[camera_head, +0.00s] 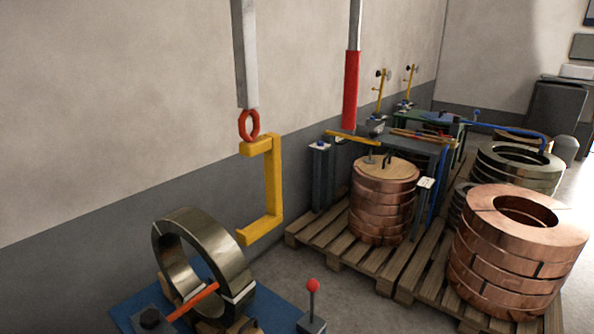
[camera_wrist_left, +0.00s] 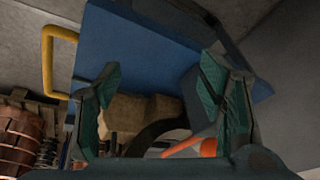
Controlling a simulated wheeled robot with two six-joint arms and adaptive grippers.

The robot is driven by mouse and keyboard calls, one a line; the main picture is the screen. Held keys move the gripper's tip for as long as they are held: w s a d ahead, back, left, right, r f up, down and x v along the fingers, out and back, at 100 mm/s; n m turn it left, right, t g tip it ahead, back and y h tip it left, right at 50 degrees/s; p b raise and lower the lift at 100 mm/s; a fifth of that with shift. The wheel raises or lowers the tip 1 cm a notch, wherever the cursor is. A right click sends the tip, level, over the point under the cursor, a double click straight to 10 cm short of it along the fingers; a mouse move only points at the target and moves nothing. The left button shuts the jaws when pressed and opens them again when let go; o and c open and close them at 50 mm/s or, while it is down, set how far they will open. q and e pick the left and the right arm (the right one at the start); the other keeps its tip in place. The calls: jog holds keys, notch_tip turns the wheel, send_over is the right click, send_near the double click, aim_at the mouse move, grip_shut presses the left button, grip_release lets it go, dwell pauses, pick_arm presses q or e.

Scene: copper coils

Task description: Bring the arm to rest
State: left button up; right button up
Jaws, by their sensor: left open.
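My left gripper (camera_wrist_left: 160,82) shows in the left wrist view, with its two green-padded fingers spread apart and nothing between them. Past the fingers are the blue platform (camera_wrist_left: 140,50), a tan block (camera_wrist_left: 140,115) and an orange-tipped bar (camera_wrist_left: 207,148). In the head view neither gripper shows. There a steel coil (camera_head: 222,250) stands on edge on the blue platform (camera_head: 125,312), with an orange bar (camera_head: 190,303) at its front. My right gripper is not in either view.
A yellow C-shaped hook (camera_head: 275,185) hangs from a red ring (camera_head: 249,125) beside the steel coil. A red-knobbed lever (camera_head: 313,287) stands at the front. Copper coils (camera_head: 383,200) (camera_head: 510,255) sit on wooden pallets (camera_head: 335,238) at right. A grey wall (camera_head: 120,100) closes the back.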

pick_arm(q)
jog(key=s+d, duration=0.2)
jog(key=s, duration=0.5)
jog(key=s+d, duration=0.3)
jog(key=s, duration=0.4)
notch_tip(320, 180, down, 16)
jog(key=s+a+g+p, duration=0.1)
jog(key=a+p, duration=0.1)
jog(key=p, duration=0.1)
jog(key=s+f+g+p, duration=0.1)
jog(key=s+f+p, duration=0.2)
jog(key=s+f, duration=0.7)
jog(key=s, duration=0.4)
jog(key=shift+s+a+f+n+g, duration=0.2)
jog(key=shift+s+a+n+g, duration=0.1)
jog(key=shift+s+a, duration=0.05)
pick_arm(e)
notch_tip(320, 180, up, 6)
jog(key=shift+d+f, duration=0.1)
pick_arm(q)
jog(key=shift+c, duration=0.3)
